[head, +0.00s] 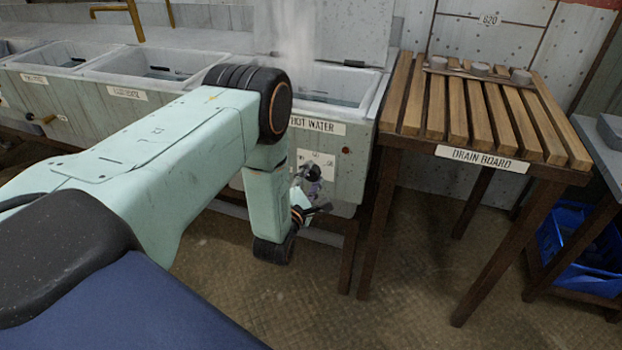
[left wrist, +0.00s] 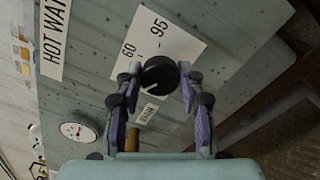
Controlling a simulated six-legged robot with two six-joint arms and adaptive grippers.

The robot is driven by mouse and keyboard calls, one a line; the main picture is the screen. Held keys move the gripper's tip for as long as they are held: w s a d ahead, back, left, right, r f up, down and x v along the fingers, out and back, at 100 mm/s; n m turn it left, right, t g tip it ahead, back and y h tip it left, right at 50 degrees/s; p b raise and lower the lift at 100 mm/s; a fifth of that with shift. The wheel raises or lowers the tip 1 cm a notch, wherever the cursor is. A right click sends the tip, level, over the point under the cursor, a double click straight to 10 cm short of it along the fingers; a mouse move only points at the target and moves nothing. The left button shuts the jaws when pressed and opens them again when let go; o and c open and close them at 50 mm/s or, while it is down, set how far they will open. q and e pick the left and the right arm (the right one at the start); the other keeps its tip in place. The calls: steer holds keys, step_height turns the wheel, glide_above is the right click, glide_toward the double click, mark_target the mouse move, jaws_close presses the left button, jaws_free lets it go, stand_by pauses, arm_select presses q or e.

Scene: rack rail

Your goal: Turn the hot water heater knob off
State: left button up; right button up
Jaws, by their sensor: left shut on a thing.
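The hot water heater knob (left wrist: 160,75) is round and black with a pale pointer line, in front of a white plate (left wrist: 178,42) marked 60 and 95. In the left wrist view my left gripper (left wrist: 160,82) has its two fingers on either side of the knob, closed on it. In the head view the left gripper (head: 312,185) is at the front of the hot water basin (head: 347,185), below its HOT WATER label (head: 318,126). My arm hides part of the basin front there. The right gripper does not show.
A round gauge (left wrist: 78,130) is on the same panel. A slatted drain board (head: 470,115) stands right of the basin, its legs reaching the floor. More basins (head: 130,85) line the left. A blue crate (head: 580,255) sits at the far right. The floor before the drain board is clear.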

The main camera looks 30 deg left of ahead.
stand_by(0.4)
arm_select(q)
steer(key=o, duration=1.2)
steer(key=shift+s, duration=0.15)
steer(key=v, duration=1.1)
steer(key=shift+s+d, duration=0.2)
steer(key=shift+s, duration=0.2)
